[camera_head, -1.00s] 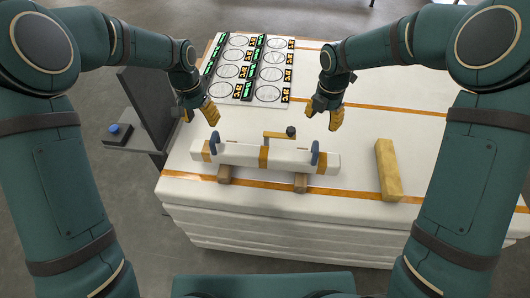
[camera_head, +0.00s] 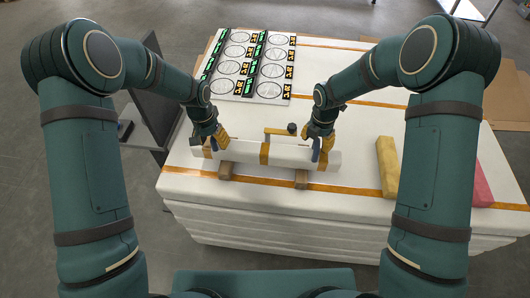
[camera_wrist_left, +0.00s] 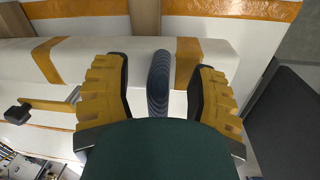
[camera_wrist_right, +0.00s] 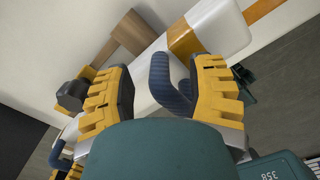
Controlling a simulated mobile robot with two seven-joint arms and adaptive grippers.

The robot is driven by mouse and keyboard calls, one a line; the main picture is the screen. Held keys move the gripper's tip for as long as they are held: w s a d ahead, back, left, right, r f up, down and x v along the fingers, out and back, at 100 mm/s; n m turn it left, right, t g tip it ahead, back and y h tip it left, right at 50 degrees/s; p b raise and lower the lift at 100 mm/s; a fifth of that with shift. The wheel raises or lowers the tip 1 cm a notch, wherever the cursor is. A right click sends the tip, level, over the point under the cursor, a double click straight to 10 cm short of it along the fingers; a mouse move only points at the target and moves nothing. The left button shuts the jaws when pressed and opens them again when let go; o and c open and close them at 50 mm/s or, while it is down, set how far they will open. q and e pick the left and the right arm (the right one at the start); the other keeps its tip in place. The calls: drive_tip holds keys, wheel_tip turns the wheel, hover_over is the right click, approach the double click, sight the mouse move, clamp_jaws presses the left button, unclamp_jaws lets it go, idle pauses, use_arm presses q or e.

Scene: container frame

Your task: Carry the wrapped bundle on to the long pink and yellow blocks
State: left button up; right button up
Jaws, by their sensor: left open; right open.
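The wrapped bundle (camera_head: 243,151) is a long white bar with orange bands. It lies across two small brown wooden blocks on the table. It has two blue handles, one (camera_wrist_left: 159,85) in the left wrist view and one (camera_wrist_right: 168,85) in the right wrist view. My left gripper (camera_head: 216,144) is open with its fingers on either side of the left handle. My right gripper (camera_head: 320,142) is open around the right handle. Both handles look untouched by the fingers. The long yellow block (camera_head: 388,166) and long pink block (camera_head: 481,186) lie at the right, the pink partly behind my right arm.
The brown supports (camera_head: 226,170) and (camera_head: 301,179) stand under the bundle. A yellow bracket with a dark knob (camera_head: 291,128) is just behind it. A sheet with printed circles (camera_head: 235,72) lies at the back left. The white table (camera_head: 350,175) is clear between bundle and yellow block.

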use_arm(q)
drive_tip(key=shift+d+f, duration=0.1)
drive_tip(key=shift+f, duration=0.9)
use_arm(e)
drive_tip(key=shift+f, duration=1)
use_arm(q)
clamp_jaws()
use_arm(e)
clamp_jaws()
use_arm(q)
drive_tip(key=shift+r, duration=0.1)
